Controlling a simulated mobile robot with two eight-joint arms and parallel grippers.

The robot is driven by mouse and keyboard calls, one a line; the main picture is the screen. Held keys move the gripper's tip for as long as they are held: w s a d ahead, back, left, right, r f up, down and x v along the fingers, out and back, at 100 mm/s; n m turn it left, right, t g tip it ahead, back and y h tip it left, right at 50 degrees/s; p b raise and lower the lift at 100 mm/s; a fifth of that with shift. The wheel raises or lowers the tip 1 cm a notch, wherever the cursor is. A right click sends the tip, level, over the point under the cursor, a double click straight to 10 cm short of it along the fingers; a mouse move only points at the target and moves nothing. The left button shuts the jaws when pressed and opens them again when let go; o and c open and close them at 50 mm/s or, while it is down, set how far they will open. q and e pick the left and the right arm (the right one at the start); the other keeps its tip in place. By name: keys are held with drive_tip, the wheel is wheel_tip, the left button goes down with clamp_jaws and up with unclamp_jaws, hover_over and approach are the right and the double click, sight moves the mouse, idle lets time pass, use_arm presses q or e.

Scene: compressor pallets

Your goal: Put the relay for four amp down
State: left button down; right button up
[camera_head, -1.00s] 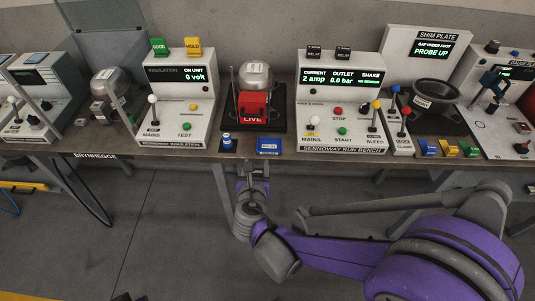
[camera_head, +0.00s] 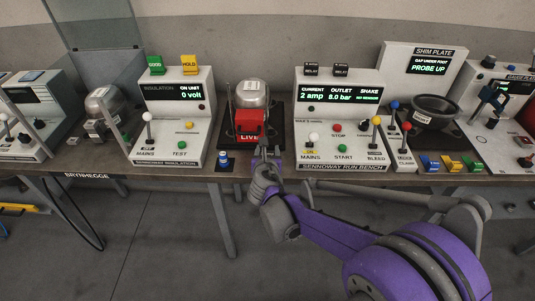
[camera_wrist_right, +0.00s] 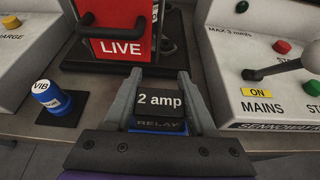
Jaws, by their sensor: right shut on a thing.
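My right gripper (camera_head: 263,150) is at the bench edge in front of the compressor with the red LIVE cover (camera_head: 249,122). In the wrist view it is shut on a black relay (camera_wrist_right: 160,101), with a finger on each side. The relay's upper face reads "2 amp", and "RELAY" shows on its lower part. A blue surface (camera_wrist_right: 158,131) shows just below it; I cannot tell whether they touch. Two black blocks marked RELAY, one on the left (camera_head: 311,69) and one on the right (camera_head: 341,70), stand on the run bench. My left gripper is out of view.
A blue VIB piece (camera_wrist_right: 50,97) stands on a dark pad left of the gripper. The run bench (camera_head: 341,115) is to the right, reading 2 amp and 8.0 bar. The insulation tester (camera_head: 176,120) is to the left. Several coloured blocks lie further right.

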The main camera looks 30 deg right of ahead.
sight(268, 153)
drive_tip(key=shift+w+d, duration=0.6)
drive_tip(key=shift+w, duration=0.3)
drive_tip(key=shift+w+f, duration=0.1)
drive_tip(key=shift+f, duration=0.05)
drive_tip(key=shift+f+b, duration=0.35)
drive_tip(key=shift+f, duration=1.25)
drive_tip(key=shift+f, duration=0.1)
drive_tip(key=o, duration=0.9)
drive_tip(key=shift+f, duration=0.1)
drive_tip(key=o, duration=0.5)
